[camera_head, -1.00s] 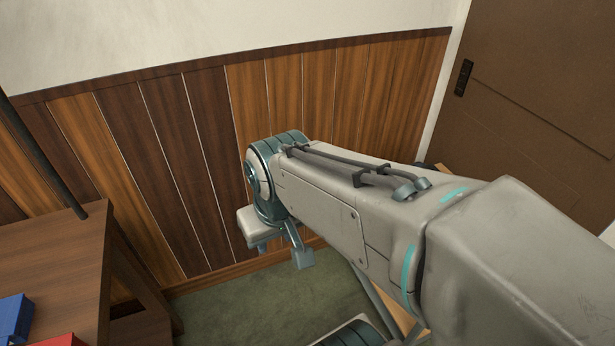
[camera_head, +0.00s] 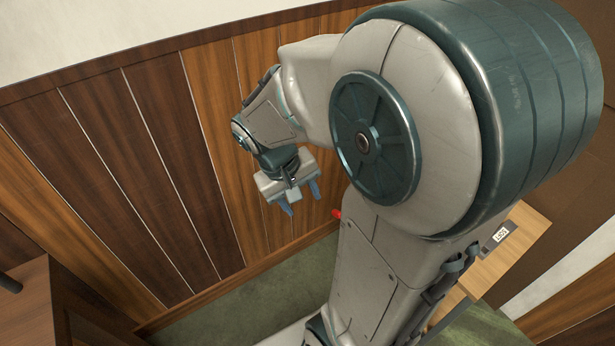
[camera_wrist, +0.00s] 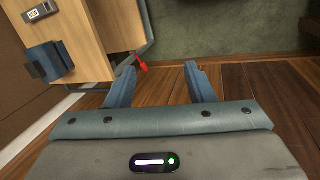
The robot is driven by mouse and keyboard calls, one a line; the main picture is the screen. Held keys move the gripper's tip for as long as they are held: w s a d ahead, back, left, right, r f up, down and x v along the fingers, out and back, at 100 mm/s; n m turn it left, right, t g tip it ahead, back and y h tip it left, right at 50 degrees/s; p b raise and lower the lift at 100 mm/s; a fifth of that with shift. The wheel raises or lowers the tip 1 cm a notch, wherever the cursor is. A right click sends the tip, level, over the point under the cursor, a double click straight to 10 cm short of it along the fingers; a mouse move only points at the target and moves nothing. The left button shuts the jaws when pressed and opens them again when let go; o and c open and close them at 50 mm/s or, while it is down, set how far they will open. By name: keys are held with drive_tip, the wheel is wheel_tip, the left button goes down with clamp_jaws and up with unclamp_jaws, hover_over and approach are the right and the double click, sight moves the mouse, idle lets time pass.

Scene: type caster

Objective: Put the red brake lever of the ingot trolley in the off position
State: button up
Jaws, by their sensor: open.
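The red brake lever shows as a small red tip (camera_head: 337,214) just left of my arm in the head view; my arm hides most of what it is fixed to. In the wrist view the red lever (camera_wrist: 142,66) sticks out beside a wooden trolley body (camera_wrist: 85,40) with a dark metal frame. My gripper (camera_head: 300,203) is open and empty, left of the lever in the head view. In the wrist view the lever lies beyond the fingertips of my gripper (camera_wrist: 160,70), nearer the left finger, and I see no contact.
A blue block-like part (camera_wrist: 50,62) and a labelled dark plate (camera_wrist: 40,12) are on the trolley. The wood-panelled wall (camera_head: 165,170) stands close behind my gripper. A wooden table (camera_head: 30,310) is at lower left. Green floor (camera_head: 240,300) is clear between them.

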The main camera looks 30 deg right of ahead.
drive_tip(key=w+d+f+g+h+b, duration=0.1)
drive_tip(key=w+d+f+h+b, duration=0.25)
drive_tip(key=f, duration=0.45)
drive_tip(key=w+d+f+g+h+b, duration=0.15)
drive_tip(key=d+f+b, duration=0.25)
drive_tip(key=f, duration=0.5)
drive_tip(key=n+t+h+b, duration=0.8)
drive_tip(key=n+t+b, duration=0.25)
drive_tip(key=b, duration=0.55)
approach(336, 213)
drive_tip(key=shift+n, duration=0.45)
drive_tip(key=b+x, duration=0.1)
drive_tip(key=x, duration=0.2)
drive_tip(key=f+b+x, duration=0.1)
drive_tip(key=x, duration=0.3)
drive_tip(key=b+x, duration=0.1)
drive_tip(key=x, duration=0.3)
drive_tip(key=shift+w+f+b, duration=0.15)
drive_tip(key=shift+f+b, duration=0.2)
clamp_jaws()
drive_tip(key=shift+a, duration=0.1)
